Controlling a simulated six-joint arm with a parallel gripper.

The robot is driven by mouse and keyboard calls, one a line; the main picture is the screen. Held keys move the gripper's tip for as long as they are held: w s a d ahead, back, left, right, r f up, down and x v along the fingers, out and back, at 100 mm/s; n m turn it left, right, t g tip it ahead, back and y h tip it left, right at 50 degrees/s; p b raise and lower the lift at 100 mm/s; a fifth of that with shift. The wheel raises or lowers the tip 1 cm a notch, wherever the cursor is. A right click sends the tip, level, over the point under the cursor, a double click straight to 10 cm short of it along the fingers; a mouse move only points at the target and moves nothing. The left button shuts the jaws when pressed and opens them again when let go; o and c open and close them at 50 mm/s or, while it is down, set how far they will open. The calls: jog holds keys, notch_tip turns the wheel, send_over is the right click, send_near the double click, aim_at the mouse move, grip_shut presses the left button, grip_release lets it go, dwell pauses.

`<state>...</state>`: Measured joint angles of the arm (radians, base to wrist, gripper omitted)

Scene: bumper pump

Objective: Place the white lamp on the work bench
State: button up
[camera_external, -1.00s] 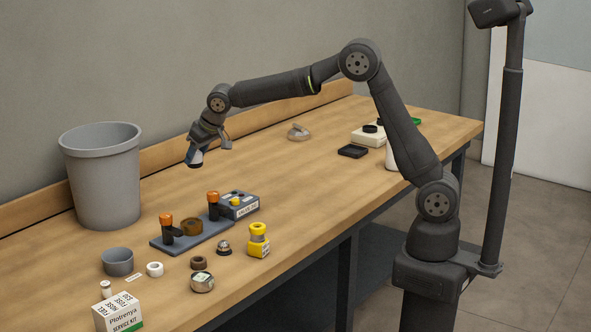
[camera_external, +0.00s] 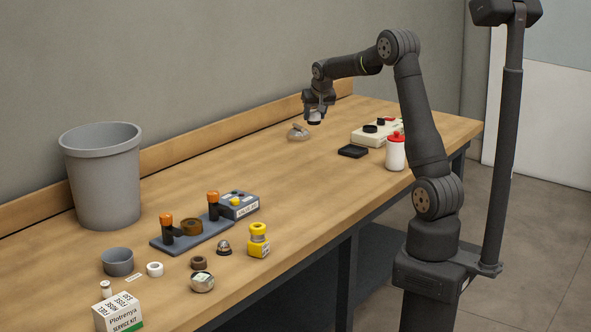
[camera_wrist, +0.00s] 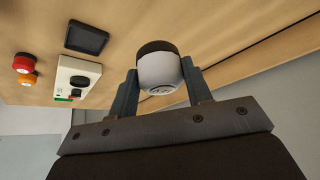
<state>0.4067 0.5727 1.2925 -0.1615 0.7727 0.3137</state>
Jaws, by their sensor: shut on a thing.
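The white lamp (camera_wrist: 160,75) is a small rounded white piece with a dark end, held between the two fingers of my gripper (camera_wrist: 158,85) in the wrist view. In the external view my gripper (camera_external: 316,112) hangs over the far part of the work bench (camera_external: 270,165), shut on the lamp (camera_external: 314,118). The lamp is small there and partly hidden by the fingers. It looks a little above the wood, apart from it.
A translucent grey item (camera_external: 298,132) lies just left of and below my gripper. A black tray (camera_external: 353,151), a white box with dark knobs (camera_external: 372,135) and a red-capped white bottle (camera_external: 396,152) stand to the right. The bench middle is clear; several small parts and a grey bin (camera_external: 103,180) are at left.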

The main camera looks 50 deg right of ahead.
jog(key=s+d+m+g+h, duration=0.25)
jog(key=s+d+m, duration=0.45)
jog(key=s+d, duration=2.1)
jog(key=shift+y, duration=0.25)
jog(key=w+f, duration=0.3)
jog(key=f, duration=0.1)
jog(key=w+a+f, duration=0.1)
jog(key=w+f, duration=0.3)
jog(key=w+a+f, duration=0.1)
jog(key=w+f, duration=0.3)
jog(key=shift+f, duration=2.05)
jog(key=shift+f, duration=0.1)
jog(key=o, duration=0.6)
jog(key=shift+f, duration=0.1)
jog(key=o, duration=0.4)
